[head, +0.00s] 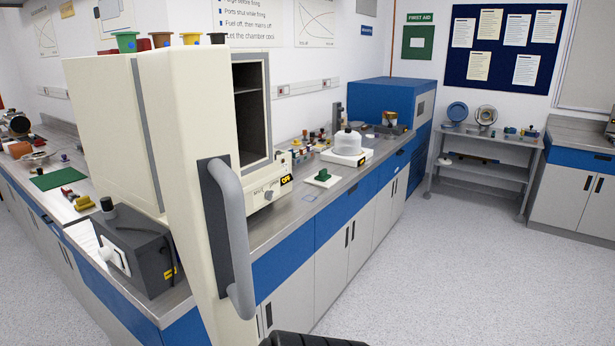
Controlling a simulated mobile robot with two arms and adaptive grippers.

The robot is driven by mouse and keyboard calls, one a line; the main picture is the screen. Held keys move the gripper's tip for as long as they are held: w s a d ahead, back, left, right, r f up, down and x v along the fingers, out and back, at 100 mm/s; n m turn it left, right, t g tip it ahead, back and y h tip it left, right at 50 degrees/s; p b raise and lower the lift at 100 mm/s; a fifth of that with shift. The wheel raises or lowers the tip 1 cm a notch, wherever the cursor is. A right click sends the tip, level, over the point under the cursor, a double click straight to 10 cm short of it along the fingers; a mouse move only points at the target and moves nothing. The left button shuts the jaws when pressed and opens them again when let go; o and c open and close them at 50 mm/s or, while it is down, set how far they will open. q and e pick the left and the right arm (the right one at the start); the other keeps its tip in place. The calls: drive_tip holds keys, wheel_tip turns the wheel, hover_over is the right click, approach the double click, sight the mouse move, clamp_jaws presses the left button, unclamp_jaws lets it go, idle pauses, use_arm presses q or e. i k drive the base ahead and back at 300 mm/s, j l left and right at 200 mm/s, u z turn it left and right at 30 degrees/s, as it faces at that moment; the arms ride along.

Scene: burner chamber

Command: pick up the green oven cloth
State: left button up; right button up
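A flat green sheet (58,179), which looks like the green oven cloth, lies on the left bench behind the big cream chamber. A second, much smaller green item (322,175) sits on a white square on the bench right of the chamber; I cannot tell what it is. The cream chamber's door (178,160) stands open towards me, with a grey handle (235,235). Neither of my grippers can be made out. A dark ribbed shape shows at the bottom edge, probably part of me.
A dark grey box (135,250) stands on the bench's near corner. A white kettle-like vessel (348,143) stands on a white base further right. A blue cabinet (405,100) and a grey shelf table (487,160) are behind. The floor on the right is clear.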

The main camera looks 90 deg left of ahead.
sight(323, 176)
drive_tip(key=i+j+u, duration=0.3)
drive_tip(key=u, duration=0.2)
drive_tip(key=i+j+u, duration=0.2)
drive_tip(key=i+u, duration=0.25)
drive_tip(key=i+j+u, duration=0.1)
drive_tip(key=i+u, duration=0.15)
drive_tip(key=u, duration=0.25)
drive_tip(key=i+l+u, duration=0.1)
drive_tip(key=i+u, duration=0.35)
drive_tip(key=i+l+u, duration=0.2)
drive_tip(key=u, duration=0.3)
drive_tip(key=i+j+u, duration=0.15)
drive_tip(key=i+u, duration=0.7)
drive_tip(key=i+l+u, duration=0.1)
drive_tip(key=i+u, duration=0.3)
drive_tip(key=i+l+u, duration=0.3)
drive_tip(key=i+u, duration=0.15)
drive_tip(key=i, duration=0.1)
